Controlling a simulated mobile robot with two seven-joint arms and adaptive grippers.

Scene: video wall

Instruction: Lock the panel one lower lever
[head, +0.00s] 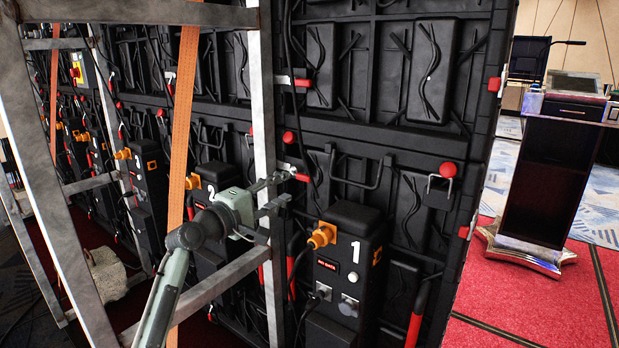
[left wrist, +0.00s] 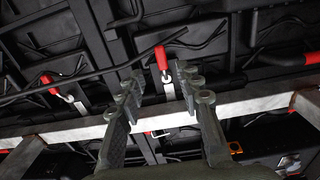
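The black back of panel one (head: 400,150) carries a unit marked 1 (head: 352,235). The lower lever, with a red handle (head: 302,177) and a silver base, sits at the panel's left edge above that unit. My left gripper (head: 281,191) is just left of and below this lever, beside the metal upright. In the left wrist view the left gripper (left wrist: 160,88) is open, with a gap between its fingers. A red lever handle (left wrist: 162,57) shows beyond the fingertips, in line with the gap; I cannot tell whether they touch. My right gripper is not in view.
A metal upright (head: 264,100) and a slanted beam (head: 215,288) stand close to my left arm. An orange strap (head: 183,115) hangs left of it. Another red lever (head: 303,83) is higher up. A dark lectern (head: 545,165) stands on red carpet at right.

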